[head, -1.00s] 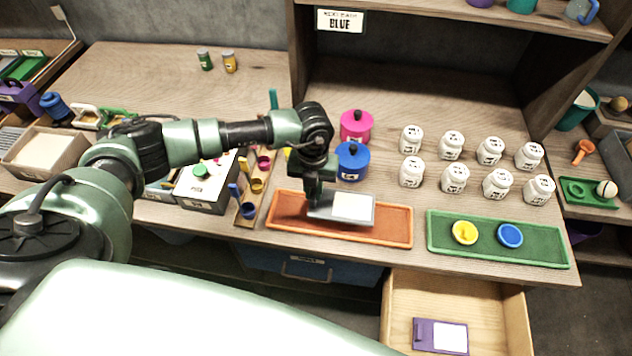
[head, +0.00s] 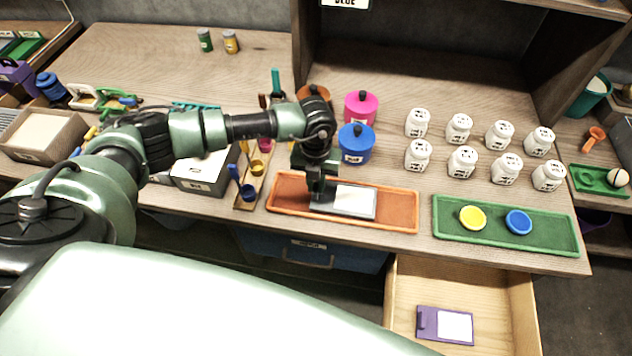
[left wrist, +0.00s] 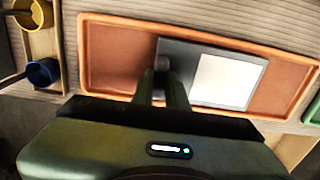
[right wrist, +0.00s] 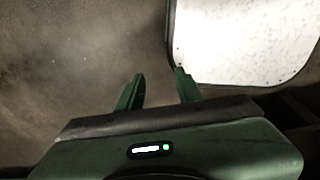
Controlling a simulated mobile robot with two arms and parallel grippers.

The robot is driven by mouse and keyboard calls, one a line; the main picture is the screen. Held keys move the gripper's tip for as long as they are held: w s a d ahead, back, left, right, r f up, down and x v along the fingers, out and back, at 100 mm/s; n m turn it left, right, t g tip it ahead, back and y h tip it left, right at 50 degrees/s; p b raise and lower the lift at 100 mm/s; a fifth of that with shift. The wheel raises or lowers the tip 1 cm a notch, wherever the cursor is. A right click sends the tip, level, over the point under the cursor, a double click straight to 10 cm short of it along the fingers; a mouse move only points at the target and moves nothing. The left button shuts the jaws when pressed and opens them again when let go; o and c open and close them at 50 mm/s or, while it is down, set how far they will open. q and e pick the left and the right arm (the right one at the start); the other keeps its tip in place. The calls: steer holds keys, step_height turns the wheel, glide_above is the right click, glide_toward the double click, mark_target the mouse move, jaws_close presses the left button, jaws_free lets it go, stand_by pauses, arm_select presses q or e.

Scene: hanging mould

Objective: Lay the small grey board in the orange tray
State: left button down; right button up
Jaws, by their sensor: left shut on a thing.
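The small grey board (head: 355,201) has a white panel on its face. It lies flat within the outline of the orange tray (head: 402,212), at the tray's middle; whether it touches the tray floor I cannot tell. My left gripper (head: 316,197) is shut on the board's left end. In the left wrist view the board (left wrist: 185,57) reaches right from the fingertips (left wrist: 162,72), with the orange tray (left wrist: 112,58) around it. My right gripper (right wrist: 158,75) shows only in the right wrist view, open and empty.
Right of the tray is a green tray (head: 490,238) with a yellow and a blue disc. Blue (head: 356,143) and pink (head: 361,107) pots stand behind it, with several white jars to their right. A drawer (head: 478,285) below is open, holding a purple board (head: 445,325).

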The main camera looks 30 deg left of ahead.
arm_select(q)
steer(key=shift+f+b, duration=0.35)
steer(key=shift+f, duration=0.05)
stand_by(0.4)
steer(key=c, duration=1.3)
jaws_free()
steer(key=shift+c, duration=0.2)
